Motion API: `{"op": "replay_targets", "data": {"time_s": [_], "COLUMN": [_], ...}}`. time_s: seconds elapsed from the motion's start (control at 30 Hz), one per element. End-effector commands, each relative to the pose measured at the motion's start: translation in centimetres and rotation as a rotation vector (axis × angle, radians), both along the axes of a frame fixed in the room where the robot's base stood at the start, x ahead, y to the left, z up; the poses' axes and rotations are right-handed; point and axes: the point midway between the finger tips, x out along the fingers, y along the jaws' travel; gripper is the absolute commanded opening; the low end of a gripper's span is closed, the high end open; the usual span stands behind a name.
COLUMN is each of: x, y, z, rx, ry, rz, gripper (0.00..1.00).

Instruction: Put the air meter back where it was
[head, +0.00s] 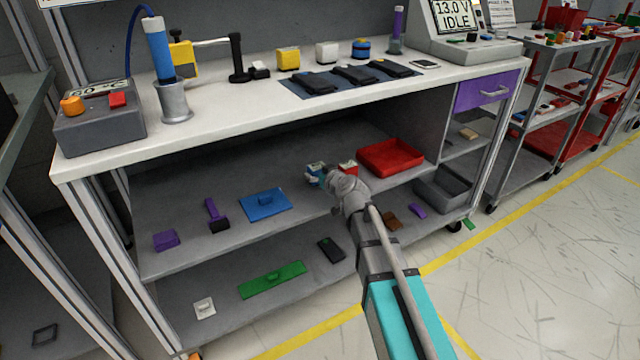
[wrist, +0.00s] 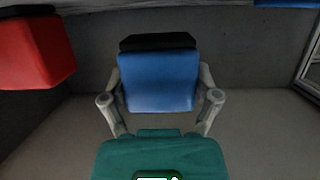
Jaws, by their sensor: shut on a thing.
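My gripper (head: 322,176) reaches in over the upper of the open shelves under the bench, near the shelf's back. In the wrist view its two grey fingers (wrist: 160,98) are shut on the sides of a blue block with a black end (wrist: 158,80), which I take to be the air meter. A teal part (wrist: 160,155) with a small lit patch fills the bottom edge; I cannot tell whether it belongs to the held thing. In the head view the held thing (head: 314,169) is small and partly hidden by my gripper. I cannot tell whether it touches the shelf.
A red block (head: 348,168) stands close beside my gripper and shows in the wrist view (wrist: 38,48). A red tray (head: 390,157) lies right of it. A blue piece (head: 265,204) and a purple-handled tool (head: 214,215) lie left. The benchtop (head: 225,104) overhangs the shelf.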

Motion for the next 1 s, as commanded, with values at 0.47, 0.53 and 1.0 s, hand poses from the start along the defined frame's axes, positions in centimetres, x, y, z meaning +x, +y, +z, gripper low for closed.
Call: {"op": "replay_targets", "data": {"time_s": [0.47,0.53,1.0], "x": [-0.1,-0.1,-0.2], "y": [0.2,0.2,0.3], "z": [-2.7,-2.7,-2.9], "rx": [0.000,0.000,0.000], "ry": [0.000,0.000,0.000], "rz": [0.003,0.003,0.004], "gripper": [0.24,0.24,1.00]}}
